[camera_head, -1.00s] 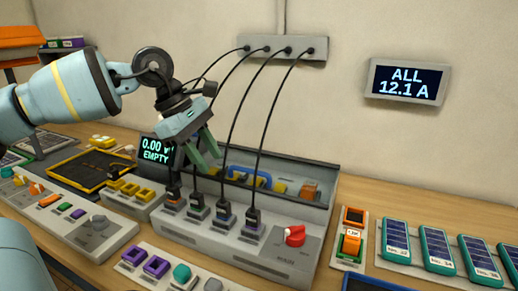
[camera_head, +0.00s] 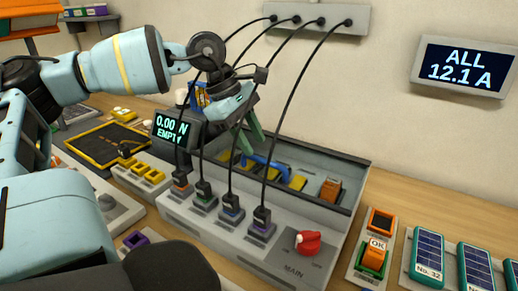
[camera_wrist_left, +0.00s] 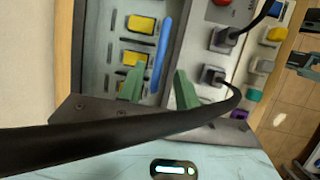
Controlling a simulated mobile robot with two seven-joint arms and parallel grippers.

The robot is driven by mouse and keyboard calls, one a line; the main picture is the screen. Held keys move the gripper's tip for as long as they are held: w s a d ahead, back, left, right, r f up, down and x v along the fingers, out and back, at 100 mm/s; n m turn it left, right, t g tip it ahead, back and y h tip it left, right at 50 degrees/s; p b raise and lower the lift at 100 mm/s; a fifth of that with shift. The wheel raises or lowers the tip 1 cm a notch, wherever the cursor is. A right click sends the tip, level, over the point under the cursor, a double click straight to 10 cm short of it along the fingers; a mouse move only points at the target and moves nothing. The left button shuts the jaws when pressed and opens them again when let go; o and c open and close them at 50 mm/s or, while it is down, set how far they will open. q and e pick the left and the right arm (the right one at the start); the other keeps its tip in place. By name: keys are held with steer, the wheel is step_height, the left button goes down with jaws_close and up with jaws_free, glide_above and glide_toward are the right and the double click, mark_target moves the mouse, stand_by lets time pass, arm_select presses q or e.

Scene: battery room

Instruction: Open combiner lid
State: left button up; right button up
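The combiner is the long grey box (camera_head: 220,235) on the bench, with black plugs and cables along its front part. Behind the plugs is a recessed bay with yellow blocks (camera_head: 297,182) and an orange block (camera_head: 330,190) showing. A blue bar handle (camera_head: 268,171) spans part of this bay; it also shows in the left wrist view (camera_wrist_left: 161,55). I cannot tell whether a clear lid covers the bay. My left gripper (camera_head: 247,140) is open and empty above the handle. Its green fingers (camera_wrist_left: 158,86) are apart, either side of the bar's line. My right gripper is not in view.
Several black cables hang from a wall strip (camera_head: 318,17) down to the plugs, close to my left gripper. A red knob (camera_head: 308,242) is at the box's right front.

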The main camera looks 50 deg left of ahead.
mark_target(259, 160)
arm_select(q)
steer(key=shift+x, duration=2)
jaws_close()
